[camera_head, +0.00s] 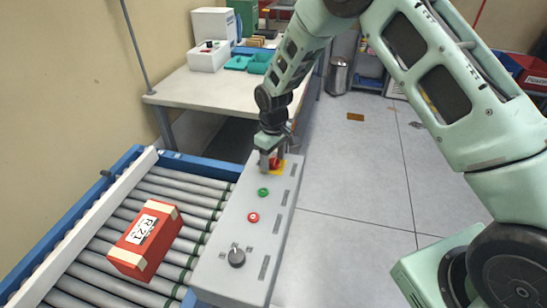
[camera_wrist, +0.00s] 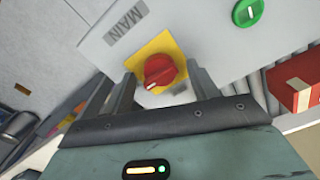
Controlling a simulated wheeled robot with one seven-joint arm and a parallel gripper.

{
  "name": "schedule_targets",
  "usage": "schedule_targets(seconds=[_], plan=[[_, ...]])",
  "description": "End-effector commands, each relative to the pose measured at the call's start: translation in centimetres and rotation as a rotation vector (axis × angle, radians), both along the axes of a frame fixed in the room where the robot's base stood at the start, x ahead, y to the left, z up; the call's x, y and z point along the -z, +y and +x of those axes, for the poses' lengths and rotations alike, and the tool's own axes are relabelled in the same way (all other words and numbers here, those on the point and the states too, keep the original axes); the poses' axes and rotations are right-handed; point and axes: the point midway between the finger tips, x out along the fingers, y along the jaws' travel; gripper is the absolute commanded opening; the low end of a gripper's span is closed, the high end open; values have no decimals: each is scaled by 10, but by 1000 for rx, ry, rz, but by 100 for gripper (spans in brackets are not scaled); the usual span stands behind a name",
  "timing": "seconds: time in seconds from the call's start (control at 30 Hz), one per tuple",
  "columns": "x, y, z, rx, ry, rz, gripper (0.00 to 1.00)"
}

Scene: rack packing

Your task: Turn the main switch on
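The main switch is a red rotary knob on a yellow square plate, beside a "MAIN" label, on the grey control box. In the wrist view the red knob (camera_wrist: 160,70) sits between my gripper's two fingers, with space on both sides. My gripper (camera_wrist: 163,85) is open, its fingers pointing at the panel; I cannot tell whether they touch it. In the head view my gripper (camera_head: 271,160) is over the far end of the control box (camera_head: 232,262), partly covering the red knob (camera_head: 275,162) and yellow plate (camera_head: 281,167).
A red R21 box (camera_head: 133,258) rests on the roller conveyor at left. A table (camera_head: 180,90) stands behind; open floor lies to the right.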

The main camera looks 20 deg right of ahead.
Motion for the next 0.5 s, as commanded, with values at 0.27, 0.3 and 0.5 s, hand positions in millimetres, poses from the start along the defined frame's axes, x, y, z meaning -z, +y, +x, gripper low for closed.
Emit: schedule_targets(seconds=[0.27, 0.3, 0.5], plan=[[-6, 0, 0, 0, -1, 0, 59], [-11, 0, 1, 0, -2, 0, 59], [-49, -1, 1, 1, -4, 0, 59]])
